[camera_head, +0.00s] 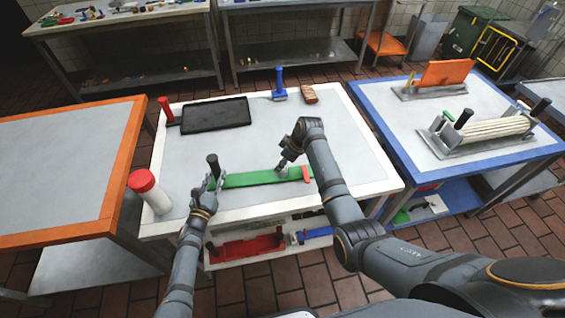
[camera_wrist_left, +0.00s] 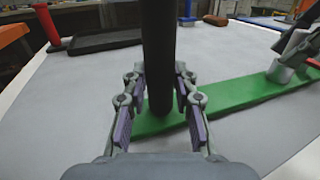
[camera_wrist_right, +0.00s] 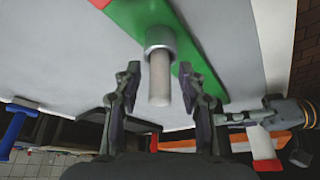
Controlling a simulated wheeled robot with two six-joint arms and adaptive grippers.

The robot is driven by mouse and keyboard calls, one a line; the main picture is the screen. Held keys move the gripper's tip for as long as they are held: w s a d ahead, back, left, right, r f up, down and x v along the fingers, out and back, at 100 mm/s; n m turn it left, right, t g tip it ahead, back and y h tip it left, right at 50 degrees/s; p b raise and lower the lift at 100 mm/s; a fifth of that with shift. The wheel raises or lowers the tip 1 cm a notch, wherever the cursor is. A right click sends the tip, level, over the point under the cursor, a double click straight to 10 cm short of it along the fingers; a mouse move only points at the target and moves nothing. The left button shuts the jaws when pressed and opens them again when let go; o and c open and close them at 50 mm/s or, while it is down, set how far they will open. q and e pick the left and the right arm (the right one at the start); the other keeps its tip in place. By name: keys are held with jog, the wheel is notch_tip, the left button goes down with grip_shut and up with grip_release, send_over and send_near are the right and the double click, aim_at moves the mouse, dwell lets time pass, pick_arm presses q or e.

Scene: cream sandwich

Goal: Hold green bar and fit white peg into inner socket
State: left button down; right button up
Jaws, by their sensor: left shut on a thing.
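The green bar (camera_head: 250,179) lies flat on the white-edged table, with a black upright handle (camera_head: 213,161) at its left end. My left gripper (camera_head: 211,182) is shut on that handle; in the left wrist view the fingers stand on both sides of the dark post (camera_wrist_left: 158,60). A grey socket (camera_wrist_left: 279,71) stands on the bar. In the right wrist view the white peg (camera_wrist_right: 160,88) is in line with the grey socket (camera_wrist_right: 160,40), its far end at the socket's mouth. My right gripper (camera_wrist_right: 158,85) is open around the peg, with gaps on both sides.
A red piece (camera_head: 306,174) is at the bar's right end. A red-capped white cylinder (camera_head: 152,192) stands at the table's left front. A black tray (camera_head: 216,114), a blue-handled tool (camera_head: 280,84) and a brown block (camera_head: 309,94) are at the back. The table's middle is clear.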

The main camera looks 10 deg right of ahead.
jog(key=shift+r, duration=0.1)
jog(key=v, duration=1.2)
